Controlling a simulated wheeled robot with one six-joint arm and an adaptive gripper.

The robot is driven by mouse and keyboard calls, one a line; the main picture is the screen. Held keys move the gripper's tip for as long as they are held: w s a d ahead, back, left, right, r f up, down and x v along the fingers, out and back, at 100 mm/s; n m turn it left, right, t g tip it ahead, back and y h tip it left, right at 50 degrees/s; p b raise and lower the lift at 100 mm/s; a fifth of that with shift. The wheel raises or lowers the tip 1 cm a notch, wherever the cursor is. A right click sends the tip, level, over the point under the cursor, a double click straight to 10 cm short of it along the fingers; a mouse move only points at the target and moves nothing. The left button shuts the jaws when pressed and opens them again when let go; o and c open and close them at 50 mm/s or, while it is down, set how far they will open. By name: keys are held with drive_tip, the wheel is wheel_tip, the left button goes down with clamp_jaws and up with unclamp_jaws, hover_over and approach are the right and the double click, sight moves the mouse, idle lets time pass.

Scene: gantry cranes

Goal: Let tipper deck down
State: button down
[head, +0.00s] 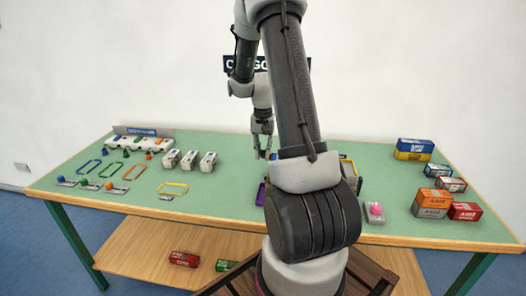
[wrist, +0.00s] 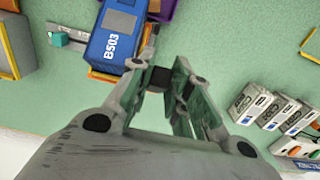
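My gripper (head: 263,154) hangs above the table behind my arm, its fingers apart with nothing between them. In the wrist view my gripper (wrist: 168,62) points down beside a blue container marked B503 (wrist: 112,35). The container lies over an orange-edged support (wrist: 103,76), which may be the tipper deck; its tilt cannot be told. A teal knob (wrist: 55,38) sits on a grey slotted plate beside the container. My arm hides this spot in the head view. A pink knob (head: 376,208) stands on a grey base right of my arm.
White trucks (head: 190,160) stand left of my gripper, also in the wrist view (wrist: 265,106). Coloured frames and small knobs lie on the left of the table (head: 225,205). Stacked containers (head: 413,149) stand on the right. A yellow-edged grey box (wrist: 14,45) is near the container.

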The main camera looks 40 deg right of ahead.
drive_tip(key=shift+w+d, duration=0.1)
drive_tip(key=shift+w+d+f+g+y, duration=0.45)
drive_tip(key=shift+w+d+g+y, duration=0.15)
drive_tip(key=shift+d+g+y, duration=0.15)
drive_tip(key=shift+w+d+f+g+y, duration=0.4)
drive_tip(key=shift+w+d+f+y, duration=0.1)
drive_tip(key=shift+f, duration=0.15)
drive_tip(key=shift+w+d+f+g+y, duration=0.35)
drive_tip(key=shift+w+d+f+y, duration=0.1)
drive_tip(key=shift+f, duration=0.2)
drive_tip(key=shift+w+d+f+g+y, duration=0.4)
drive_tip(key=shift+d+f, duration=0.1)
drive_tip(key=shift+f, duration=0.15)
drive_tip(key=c, duration=1.6)
unclamp_jaws()
drive_tip(key=shift+d, duration=0.1)
